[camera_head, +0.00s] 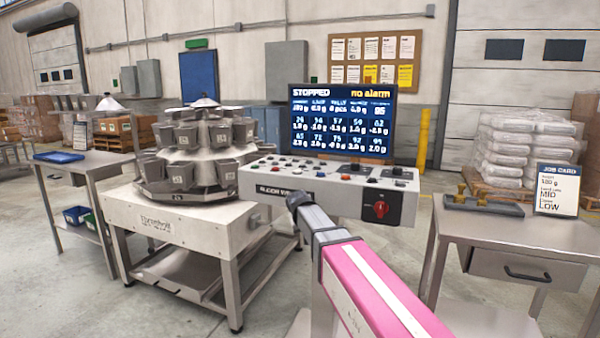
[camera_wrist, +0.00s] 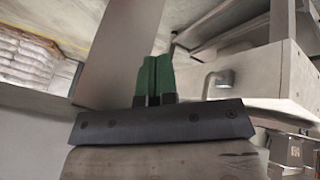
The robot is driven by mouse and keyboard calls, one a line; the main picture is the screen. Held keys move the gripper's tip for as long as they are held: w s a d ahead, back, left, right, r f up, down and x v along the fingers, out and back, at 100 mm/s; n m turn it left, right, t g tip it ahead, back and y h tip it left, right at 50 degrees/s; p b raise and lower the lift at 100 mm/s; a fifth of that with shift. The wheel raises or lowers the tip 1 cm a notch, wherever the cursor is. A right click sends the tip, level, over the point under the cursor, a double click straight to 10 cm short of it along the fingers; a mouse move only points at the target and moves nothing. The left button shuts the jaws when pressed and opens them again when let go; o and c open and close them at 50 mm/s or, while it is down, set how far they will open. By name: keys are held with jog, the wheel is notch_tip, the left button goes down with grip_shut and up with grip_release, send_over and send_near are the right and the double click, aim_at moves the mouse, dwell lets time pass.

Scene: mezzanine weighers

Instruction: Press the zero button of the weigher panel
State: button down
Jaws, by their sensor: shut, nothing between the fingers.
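The weigher panel (camera_head: 335,198) is a grey console with several small coloured buttons on its sloped top and a red rotary switch (camera_head: 381,209) on its front. Its screen (camera_head: 342,123) reads "STOPPED" and "no alarm". The button labels are too small to read, so I cannot tell which button is zero. My gripper (camera_wrist: 154,62) shows in the wrist view with its two green fingers together, shut and empty. In the head view my arm reaches up in front of the panel, and the fingers cannot be made out there. No buttons can be made out in the wrist view.
A multihead weigher (camera_head: 190,160) on a steel frame stands left of the panel. A steel table (camera_head: 530,236) with a job card (camera_head: 556,190) stands at right. Another table (camera_head: 92,162) holds a blue tray (camera_head: 59,157) at left. Floor between the left table and weigher is narrow.

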jog(key=w+a+r+t, duration=0.1)
jog(key=a+r, duration=0.3)
jog(key=r, duration=0.1)
jog(key=w+a+r+n, duration=0.1)
jog(key=w+a+r, duration=0.1)
jog(key=a+r, duration=0.3)
jog(key=w+a+r+t, duration=0.1)
jog(key=a+r, duration=0.3)
jog(key=r, duration=0.1)
jog(key=shift+w+a+t, duration=0.15)
jog(key=shift+w+t, duration=0.15)
notch_tip(320, 180, up, 19)
jog(key=m+y, duration=0.4)
jog(key=m, duration=0.7)
send_over(297, 171)
jog(key=w, duration=0.1)
jog(key=shift+d+f, duration=0.2)
jog(key=shift+d, duration=0.15)
jog(key=shift+f, duration=0.15)
jog(key=shift+f, duration=4.25)
jog(key=shift+f, duration=0.15)
jog(key=shift+f, duration=0.25)
